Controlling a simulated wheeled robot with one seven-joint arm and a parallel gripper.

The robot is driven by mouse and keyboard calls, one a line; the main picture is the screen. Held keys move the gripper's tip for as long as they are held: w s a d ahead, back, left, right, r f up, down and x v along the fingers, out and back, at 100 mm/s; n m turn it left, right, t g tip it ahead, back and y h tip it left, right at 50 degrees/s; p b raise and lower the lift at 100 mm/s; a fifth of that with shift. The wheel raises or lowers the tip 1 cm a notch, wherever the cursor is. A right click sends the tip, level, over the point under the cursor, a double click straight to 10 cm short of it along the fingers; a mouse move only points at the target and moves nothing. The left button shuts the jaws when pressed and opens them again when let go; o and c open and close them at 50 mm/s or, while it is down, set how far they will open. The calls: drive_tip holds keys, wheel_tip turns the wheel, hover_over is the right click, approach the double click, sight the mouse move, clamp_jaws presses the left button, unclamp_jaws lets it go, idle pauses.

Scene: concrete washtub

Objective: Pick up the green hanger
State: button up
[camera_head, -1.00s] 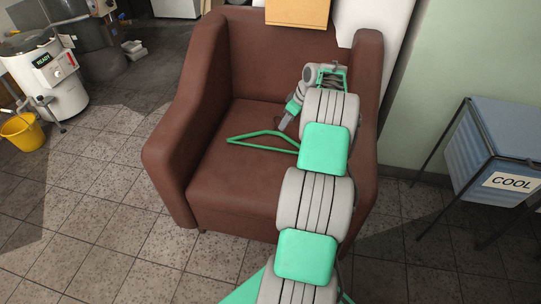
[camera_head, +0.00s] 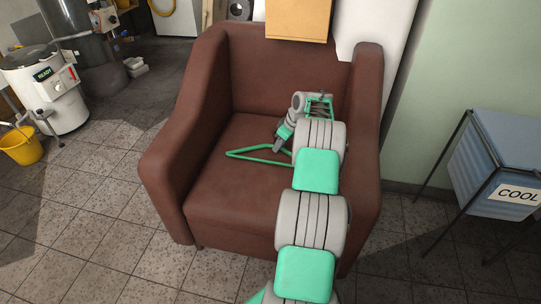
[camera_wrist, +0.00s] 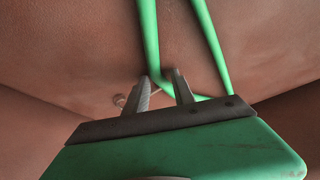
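The green hanger (camera_head: 262,152) lies on the seat of a brown armchair (camera_head: 240,188). Its left corner shows clear in the head view, while its right part is hidden behind my arm. My gripper (camera_head: 278,148) points down at the hanger from the right. In the wrist view, my gripper (camera_wrist: 165,77) has its two fingers apart, with a gap between the tips. The hanger (camera_wrist: 150,40) runs up the picture as two green bars, with a bend between and just behind the fingertips. I cannot tell whether the fingers touch it.
The armchair's arms and backrest rise around the seat. A cardboard-coloured box (camera_head: 298,18) is at the top of the backrest. A blue bin marked COOL (camera_head: 490,165) stands at right. A white machine (camera_head: 50,95) and yellow bucket (camera_head: 22,146) stand at left. The tiled floor in front is open.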

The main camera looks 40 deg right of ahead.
clamp_jaws()
idle(0.4)
